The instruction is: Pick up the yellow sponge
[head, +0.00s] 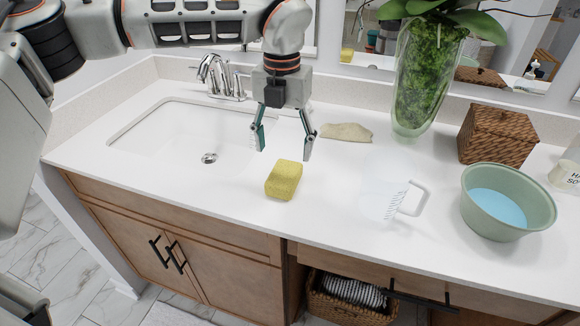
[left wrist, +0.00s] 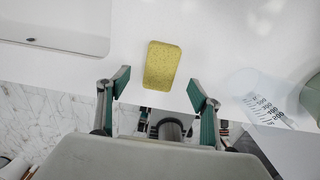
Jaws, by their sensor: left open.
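The yellow sponge (head: 283,180) lies on the white countertop, right of the sink's front corner. It also shows in the left wrist view (left wrist: 162,65), ahead of the fingers and centred between them. My left gripper (head: 283,152) hangs above the counter with its fingers pointing down, behind the sponge in the head view. In the left wrist view my left gripper (left wrist: 160,88) is open, with its fingertips spread wider than the sponge. Nothing is between the fingers, and the gripper is apart from the sponge. My right gripper is not in view.
A sink (head: 185,138) is to the left. A beige cloth or stone-like piece (head: 346,132) lies behind right. A clear measuring jug (head: 388,195), a green bowl with blue inside (head: 507,226), a wicker box (head: 497,135) and a glass vase (head: 425,75) stand right. Counter around the sponge is clear.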

